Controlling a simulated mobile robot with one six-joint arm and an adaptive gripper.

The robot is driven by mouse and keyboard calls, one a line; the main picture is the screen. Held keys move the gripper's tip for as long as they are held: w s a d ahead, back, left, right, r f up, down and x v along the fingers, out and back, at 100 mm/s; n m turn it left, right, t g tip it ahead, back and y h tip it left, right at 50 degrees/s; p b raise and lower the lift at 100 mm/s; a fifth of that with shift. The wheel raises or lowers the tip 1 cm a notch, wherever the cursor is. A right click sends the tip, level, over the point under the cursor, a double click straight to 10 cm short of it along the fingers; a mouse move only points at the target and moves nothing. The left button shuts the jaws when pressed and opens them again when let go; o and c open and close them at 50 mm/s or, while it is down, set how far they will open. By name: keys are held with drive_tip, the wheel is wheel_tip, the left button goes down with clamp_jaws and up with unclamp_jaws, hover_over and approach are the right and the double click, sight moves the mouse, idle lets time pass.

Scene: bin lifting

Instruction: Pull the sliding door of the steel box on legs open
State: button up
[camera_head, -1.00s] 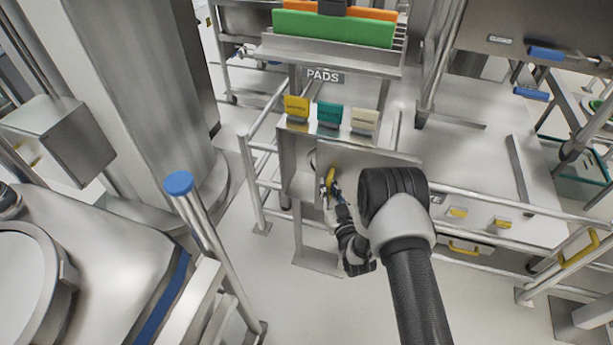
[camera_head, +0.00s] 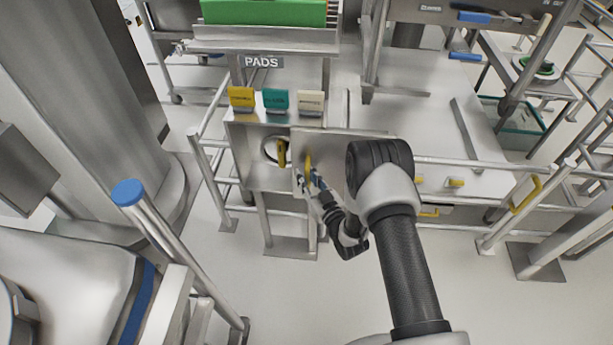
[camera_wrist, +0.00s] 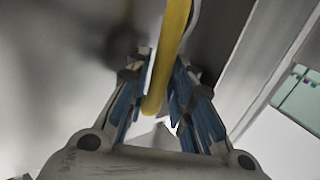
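The steel box on legs (camera_head: 258,178) stands near the middle of the head view. Its flat sliding door (camera_head: 335,150) sits to the right and sticks out past the box's right side. Left of the door's edge, a round opening (camera_head: 270,143) shows, with a yellow item (camera_head: 282,155) in it. The door's upright yellow handle (camera_head: 308,163) is at my gripper (camera_head: 310,180). In the wrist view, the yellow handle (camera_wrist: 170,50) runs between the blue-padded fingers of my gripper (camera_wrist: 160,85), which close on it from both sides. The exact contact is partly blurred.
Yellow, green and cream pads (camera_head: 275,100) stand on the box top under the PADS sign (camera_head: 262,62). Metal rails (camera_head: 212,175) flank the box. A blue-capped post (camera_head: 128,193) stands at front left. The floor (camera_head: 270,300) in front is clear.

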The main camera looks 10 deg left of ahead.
drive_tip(key=shift+o, duration=1.1)
drive_tip(key=shift+r, duration=0.1)
drive_tip(key=v, duration=1.2)
drive_tip(key=shift+w, duration=0.15)
